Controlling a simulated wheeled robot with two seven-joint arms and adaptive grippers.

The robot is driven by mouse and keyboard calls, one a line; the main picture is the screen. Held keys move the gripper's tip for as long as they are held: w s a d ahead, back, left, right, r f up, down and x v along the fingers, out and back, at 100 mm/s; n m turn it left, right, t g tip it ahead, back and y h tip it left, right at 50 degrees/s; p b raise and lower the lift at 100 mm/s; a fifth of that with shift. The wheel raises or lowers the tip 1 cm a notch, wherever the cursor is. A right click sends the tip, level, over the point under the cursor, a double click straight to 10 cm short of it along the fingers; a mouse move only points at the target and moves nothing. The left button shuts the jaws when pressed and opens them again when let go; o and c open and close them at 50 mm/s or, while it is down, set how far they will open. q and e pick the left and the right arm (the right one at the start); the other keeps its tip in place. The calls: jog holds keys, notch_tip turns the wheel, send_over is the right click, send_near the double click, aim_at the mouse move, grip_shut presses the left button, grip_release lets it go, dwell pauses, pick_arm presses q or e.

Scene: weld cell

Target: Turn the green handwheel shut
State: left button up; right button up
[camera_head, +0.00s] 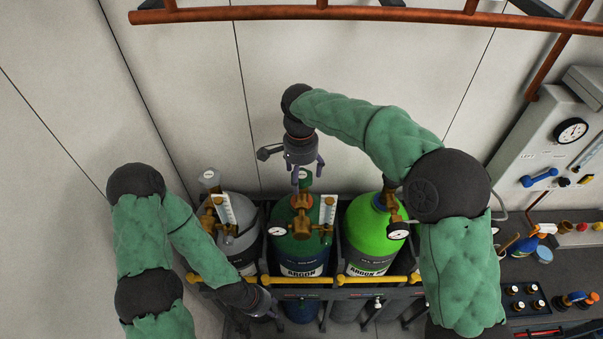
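A small green handwheel (305,182) tops the brass valve of the dark green middle cylinder (289,247). My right gripper (308,172) points down right above it. Its purple fingers are spread, one on each side of the wheel in this view; whether they touch it I cannot tell. A brass regulator (301,222) with a round gauge (278,231) sits below the wheel. My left gripper (270,308) is low in front of the rack, near the yellow bar; its fingers are too small and dark to read.
A grey cylinder (240,240) stands left and a bright green one (370,235) right, both with valve fittings. The rack's yellow bar (378,280) crosses in front. A wall panel and a bench with tools are at the right.

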aim_at(301, 175)
jog(key=shift+r, duration=0.15)
notch_tip(301, 175, up, 12)
dwell(0.7)
jog(key=shift+w+a, duration=0.1)
